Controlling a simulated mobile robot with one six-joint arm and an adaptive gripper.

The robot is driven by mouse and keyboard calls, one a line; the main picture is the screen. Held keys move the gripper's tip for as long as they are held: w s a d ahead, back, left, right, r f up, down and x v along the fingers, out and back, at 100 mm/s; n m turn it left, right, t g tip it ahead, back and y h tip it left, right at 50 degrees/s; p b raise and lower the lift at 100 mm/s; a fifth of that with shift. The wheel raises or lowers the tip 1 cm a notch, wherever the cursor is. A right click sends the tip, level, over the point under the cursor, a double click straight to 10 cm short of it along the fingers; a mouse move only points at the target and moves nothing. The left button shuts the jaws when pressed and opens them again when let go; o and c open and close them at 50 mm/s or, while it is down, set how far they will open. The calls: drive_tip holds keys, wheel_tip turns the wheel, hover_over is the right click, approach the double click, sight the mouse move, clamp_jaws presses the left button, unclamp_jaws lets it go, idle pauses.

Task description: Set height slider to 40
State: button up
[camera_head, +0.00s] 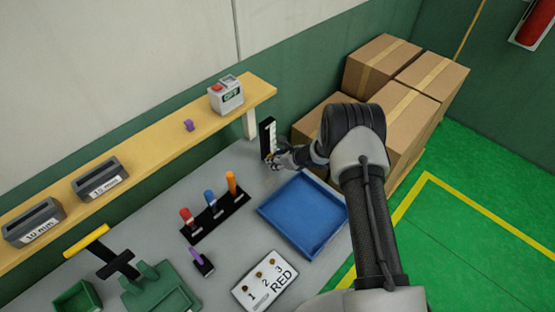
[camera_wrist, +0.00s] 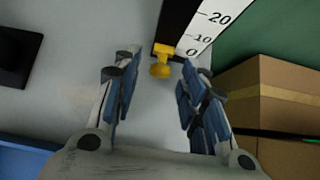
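The height slider (camera_head: 267,136) is a black upright bar with a white scale, standing at the back of the grey table. In the wrist view its scale (camera_wrist: 207,25) shows 0, 10 and 20. The yellow slider knob (camera_wrist: 161,62) sits at the bottom of the track, beside the 0 mark; 40 is out of that view. My gripper (camera_wrist: 158,78) is open and faces the slider. The knob lies between the fingertips in the picture, with a gap on both sides; nothing is gripped. In the head view my gripper (camera_head: 276,158) is at the slider's lower end and partly hides it.
A blue tray (camera_head: 343,222) lies below my gripper on the table. Cardboard boxes (camera_head: 379,62) are stacked at the right, close to my arm. A rack with coloured handles (camera_head: 213,222) stands left of the tray.

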clamp_jaws()
idle(0.5)
idle(0.3)
